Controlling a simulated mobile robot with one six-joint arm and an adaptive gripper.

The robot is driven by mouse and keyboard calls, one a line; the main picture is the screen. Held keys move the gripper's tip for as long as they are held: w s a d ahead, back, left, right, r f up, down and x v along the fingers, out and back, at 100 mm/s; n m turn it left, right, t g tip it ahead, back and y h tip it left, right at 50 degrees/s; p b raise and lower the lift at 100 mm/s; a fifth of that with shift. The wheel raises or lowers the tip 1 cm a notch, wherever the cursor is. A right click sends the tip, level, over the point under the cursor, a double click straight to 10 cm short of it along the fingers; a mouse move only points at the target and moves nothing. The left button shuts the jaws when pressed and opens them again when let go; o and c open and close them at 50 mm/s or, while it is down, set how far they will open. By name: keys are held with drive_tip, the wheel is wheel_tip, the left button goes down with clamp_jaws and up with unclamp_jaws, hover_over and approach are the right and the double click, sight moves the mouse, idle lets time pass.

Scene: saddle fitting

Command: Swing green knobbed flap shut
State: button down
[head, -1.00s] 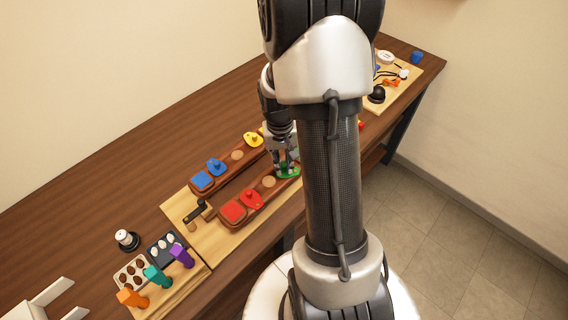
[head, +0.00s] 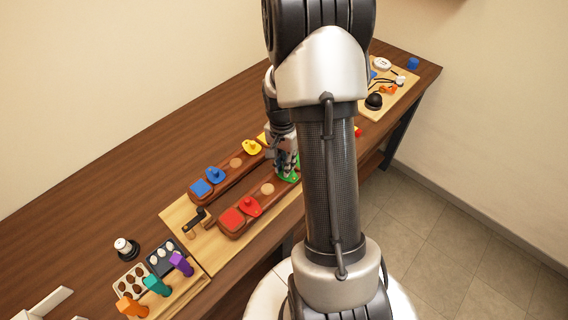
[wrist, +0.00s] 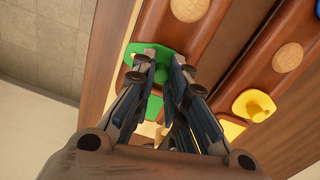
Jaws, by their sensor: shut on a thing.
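The green flap (wrist: 133,52) lies at the front wooden bar, with one edge showing past my fingers in the wrist view. In the head view only a small part of the green flap (head: 291,180) shows under my gripper (head: 286,168). My gripper (wrist: 164,55) is shut on the green flap's knob, which the fingers hide. A green square (wrist: 153,108) shows below the flap in the wrist view, partly behind the fingers. How far the flap covers its hole is hidden.
The front bar also carries a red flap (head: 250,206) and a round wooden disc (head: 267,189). A dark-handled latch (head: 197,217) stands at the bars' left end.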

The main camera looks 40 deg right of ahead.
idle(0.5)
drive_tip(key=c, duration=1.5)
unclamp_jaws()
drive_tip(key=shift+c, duration=0.2)
drive_tip(key=shift+r, duration=0.15)
wheel_tip(320, 180, up, 12)
drive_tip(key=shift+w, duration=0.25)
